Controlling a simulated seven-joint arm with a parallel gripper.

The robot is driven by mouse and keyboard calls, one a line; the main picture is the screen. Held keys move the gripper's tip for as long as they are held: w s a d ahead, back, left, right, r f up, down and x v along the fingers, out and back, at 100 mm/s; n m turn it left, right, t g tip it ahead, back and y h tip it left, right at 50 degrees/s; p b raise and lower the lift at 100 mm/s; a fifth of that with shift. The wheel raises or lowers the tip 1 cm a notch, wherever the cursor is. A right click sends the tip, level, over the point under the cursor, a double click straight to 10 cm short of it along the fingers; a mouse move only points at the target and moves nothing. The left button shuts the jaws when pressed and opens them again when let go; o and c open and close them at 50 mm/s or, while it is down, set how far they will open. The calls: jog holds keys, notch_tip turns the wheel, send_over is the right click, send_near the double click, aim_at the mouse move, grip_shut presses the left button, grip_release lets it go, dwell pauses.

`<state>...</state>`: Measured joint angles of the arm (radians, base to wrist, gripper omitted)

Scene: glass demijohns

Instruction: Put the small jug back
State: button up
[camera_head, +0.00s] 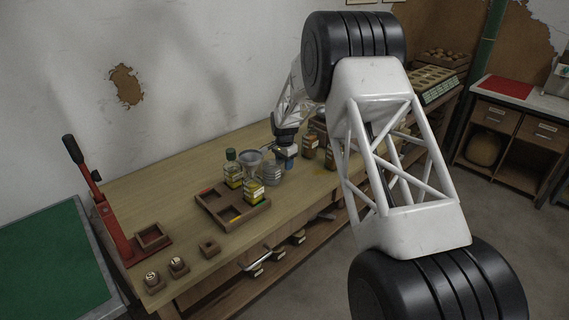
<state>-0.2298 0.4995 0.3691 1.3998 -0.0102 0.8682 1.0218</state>
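My gripper (287,155) is small in the head view, pointing down over the middle of the bench beside the jars. Something blue shows at its end; I cannot tell whether it is part of the gripper or a held thing, or whether the fingers are open. A small clear or grey ribbed vessel (272,174), possibly the small jug, stands just left of the gripper. A grey funnel-shaped thing (251,159) is left of that. A wooden tray with compartments (212,206) lies in front, with a yellow-labelled jar (254,191) at its right side.
A green-capped bottle (232,170) stands behind the tray. Brown jars (310,146) stand right of the gripper, partly hidden by my arm. A red lever press (107,210) and small wooden holders (179,267) are at the left end.

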notch_tip(320, 180, up, 12)
jog(key=shift+r, duration=0.15)
dwell(0.7)
dwell(0.5)
